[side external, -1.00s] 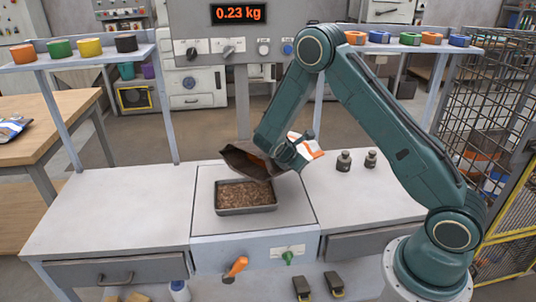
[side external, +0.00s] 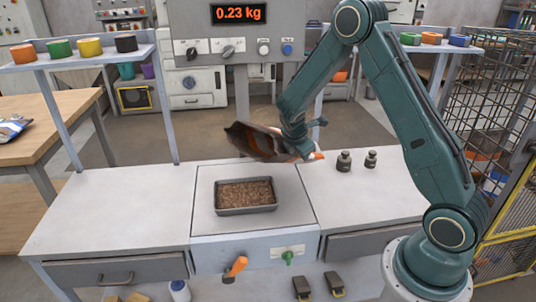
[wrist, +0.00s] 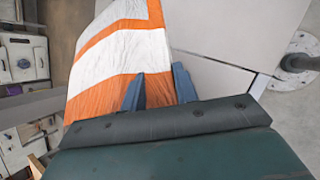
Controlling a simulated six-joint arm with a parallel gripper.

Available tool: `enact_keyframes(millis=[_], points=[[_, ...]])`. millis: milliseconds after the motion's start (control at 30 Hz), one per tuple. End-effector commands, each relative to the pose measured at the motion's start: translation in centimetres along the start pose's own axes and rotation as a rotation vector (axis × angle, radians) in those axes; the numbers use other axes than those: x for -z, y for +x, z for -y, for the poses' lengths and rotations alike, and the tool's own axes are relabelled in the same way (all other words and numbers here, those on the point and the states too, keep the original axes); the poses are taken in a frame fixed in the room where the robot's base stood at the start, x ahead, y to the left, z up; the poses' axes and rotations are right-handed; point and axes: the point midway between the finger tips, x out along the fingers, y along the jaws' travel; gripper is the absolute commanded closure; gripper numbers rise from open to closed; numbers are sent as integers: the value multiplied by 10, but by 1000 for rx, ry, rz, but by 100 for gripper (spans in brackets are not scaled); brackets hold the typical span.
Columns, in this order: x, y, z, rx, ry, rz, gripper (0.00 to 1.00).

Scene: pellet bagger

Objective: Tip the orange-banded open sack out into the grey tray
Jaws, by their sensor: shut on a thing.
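The orange-banded sack (side external: 262,142) is in the air above and behind the grey tray in the side view. Its dark open mouth is toward the left and it lies nearly level. My gripper (side external: 300,148) is shut on the sack's right end. In the wrist view the white sack with orange bands (wrist: 120,52) runs up from between the blue fingers of my gripper (wrist: 155,88). The grey tray (side external: 246,210) sits on the scale plate and holds brown pellets. The sack's inside is too dark to tell its contents.
The display (side external: 238,13) reads 0.23 kg. Two dark weights (side external: 344,162) stand on the bench right of the tray. The bench left of the tray is clear.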

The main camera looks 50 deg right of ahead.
Motion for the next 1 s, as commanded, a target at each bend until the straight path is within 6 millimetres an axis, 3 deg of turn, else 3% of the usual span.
enact_keyframes(millis=[200, 1000], points=[[-19, -9, -8, 36, 30, -122, 100], [-23, -20, -12, 188, 120, -569, 100]])
